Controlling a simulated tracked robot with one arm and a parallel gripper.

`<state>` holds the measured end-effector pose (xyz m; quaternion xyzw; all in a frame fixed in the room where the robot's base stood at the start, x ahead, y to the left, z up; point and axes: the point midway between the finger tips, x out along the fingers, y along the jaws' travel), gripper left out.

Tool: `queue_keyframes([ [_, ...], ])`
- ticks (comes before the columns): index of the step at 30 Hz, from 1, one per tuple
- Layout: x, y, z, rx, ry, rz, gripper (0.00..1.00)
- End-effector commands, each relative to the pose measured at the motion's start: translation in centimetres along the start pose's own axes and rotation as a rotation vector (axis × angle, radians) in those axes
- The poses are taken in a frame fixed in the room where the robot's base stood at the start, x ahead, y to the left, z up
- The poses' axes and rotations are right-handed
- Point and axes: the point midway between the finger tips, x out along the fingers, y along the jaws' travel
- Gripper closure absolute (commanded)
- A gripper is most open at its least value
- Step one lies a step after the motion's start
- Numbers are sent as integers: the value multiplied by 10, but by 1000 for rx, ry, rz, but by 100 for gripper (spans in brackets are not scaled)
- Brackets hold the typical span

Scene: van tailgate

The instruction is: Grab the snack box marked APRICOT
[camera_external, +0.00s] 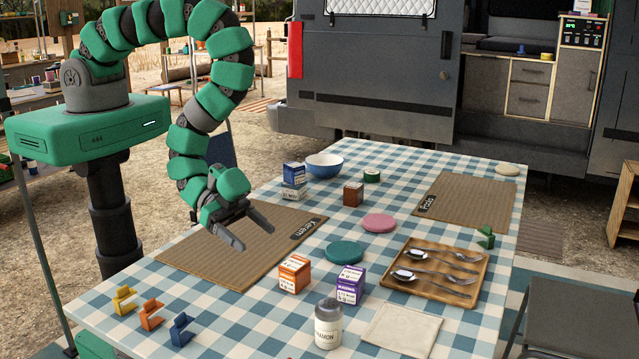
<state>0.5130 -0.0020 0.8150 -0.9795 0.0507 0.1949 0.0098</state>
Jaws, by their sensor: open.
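Several small snack boxes stand on the checked table. An orange box (294,273) stands near the middle front; its print is too small to read surely, so I cannot confirm which box says APRICOT. A purple box (350,284) stands to its right. A brown box (353,194) stands farther back, and a blue-and-white box (294,174) sits on a white box (294,191) at the back left. My gripper (256,239) is open and empty above the brown mat marked Kerem, up and left of the orange box in the picture, apart from every box.
The Kerem mat (190,262) lies left, another mat (474,204) back right. A wooden tray with cutlery (430,290), white jar (328,325), teal disc (345,252), pink disc (379,223), bowl (324,165) and several coloured clips (150,315) share the table. Its front middle has free cloth.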

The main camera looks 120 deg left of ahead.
Motion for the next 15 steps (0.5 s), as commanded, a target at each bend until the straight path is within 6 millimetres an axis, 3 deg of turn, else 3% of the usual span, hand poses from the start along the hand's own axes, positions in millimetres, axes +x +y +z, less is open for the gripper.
queue_keyframes([
  [15, 41, -1, 2, 3, 3, 0, 24],
])
